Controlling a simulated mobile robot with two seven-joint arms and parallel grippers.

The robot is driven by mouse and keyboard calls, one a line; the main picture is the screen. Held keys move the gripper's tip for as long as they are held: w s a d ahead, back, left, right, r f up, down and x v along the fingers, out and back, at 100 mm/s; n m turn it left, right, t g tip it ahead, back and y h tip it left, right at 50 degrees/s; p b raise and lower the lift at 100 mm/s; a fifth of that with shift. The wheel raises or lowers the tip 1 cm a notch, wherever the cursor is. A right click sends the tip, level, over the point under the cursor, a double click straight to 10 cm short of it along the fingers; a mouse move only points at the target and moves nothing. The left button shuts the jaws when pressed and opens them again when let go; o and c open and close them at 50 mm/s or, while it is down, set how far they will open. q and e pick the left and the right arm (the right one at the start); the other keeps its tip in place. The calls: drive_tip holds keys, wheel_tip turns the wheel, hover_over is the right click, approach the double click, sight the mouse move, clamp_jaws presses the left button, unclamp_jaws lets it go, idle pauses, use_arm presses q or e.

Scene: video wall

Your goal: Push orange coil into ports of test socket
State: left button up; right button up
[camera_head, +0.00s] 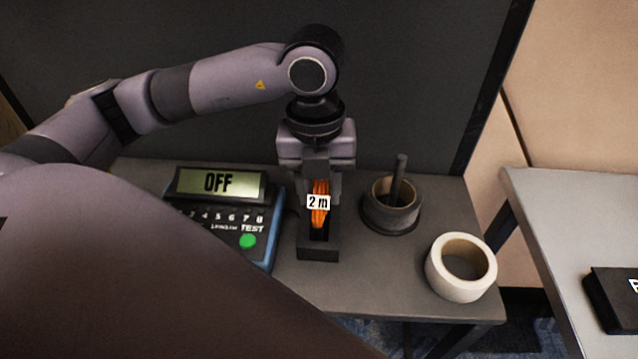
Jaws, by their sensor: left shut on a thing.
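The orange coil (319,216) with a white "2 m" tag is upright between the fingers of my left gripper (319,190). The gripper points down and is shut on the coil. The coil's lower end is at the dark test socket (318,252), a small block on the table, directly below the gripper. I cannot tell whether the coil's plugs sit in the ports, as the fingers and the coil hide them. A tester (247,222) with a display reading "OFF" and a green TEST button stands left of the socket. My right gripper is not in view.
A dark round holder (391,212) with a rod stands right of the socket. A white tape roll (461,268) lies near the grey table's (365,285) right front. A dark panel is behind. Another table (575,215) with a black object (615,298) is at the right.

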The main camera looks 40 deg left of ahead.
use_arm(q)
drive_tip(key=shift+f, duration=0.15)
drive_tip(key=shift+f+b, duration=0.3)
drive_tip(key=shift+b, duration=0.1)
drive_tip(key=o, duration=1.2)
